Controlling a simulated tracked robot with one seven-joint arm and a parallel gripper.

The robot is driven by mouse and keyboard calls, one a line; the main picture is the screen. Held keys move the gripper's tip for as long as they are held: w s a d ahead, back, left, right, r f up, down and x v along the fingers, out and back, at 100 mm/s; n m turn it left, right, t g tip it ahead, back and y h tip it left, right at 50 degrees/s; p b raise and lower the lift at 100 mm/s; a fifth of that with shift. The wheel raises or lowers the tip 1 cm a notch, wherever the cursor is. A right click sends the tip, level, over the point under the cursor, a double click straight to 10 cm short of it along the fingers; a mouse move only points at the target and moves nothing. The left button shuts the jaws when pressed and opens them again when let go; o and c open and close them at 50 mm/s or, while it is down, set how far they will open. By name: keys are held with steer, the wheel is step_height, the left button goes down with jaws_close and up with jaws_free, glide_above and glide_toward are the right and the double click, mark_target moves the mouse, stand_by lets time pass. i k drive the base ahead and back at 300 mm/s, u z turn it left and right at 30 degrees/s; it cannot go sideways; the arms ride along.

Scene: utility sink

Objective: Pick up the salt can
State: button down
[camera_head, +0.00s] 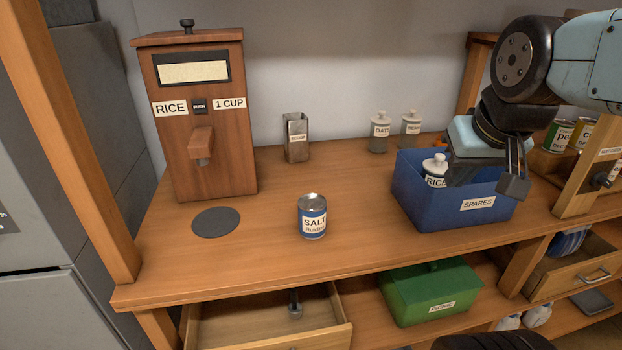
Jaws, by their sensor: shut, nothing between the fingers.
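The salt can (313,217) stands upright on the wooden counter, near the middle of the view. Part of the gripper's far side is hidden.
A blue SPARES bin (424,207) holds a white-lidded RICE jar (435,170). A wooden rice dispenser (200,125) and a dark round pad (216,222) are at left. A metal holder (296,138) and two lidded jars stand behind. The counter around the can is clear. An open drawer (265,335) sits below.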

mark_target(312, 206)
steer(key=u, duration=0.55)
steer(key=k, duration=0.9)
steer(key=z, duration=0.8)
steer(key=i, duration=1)
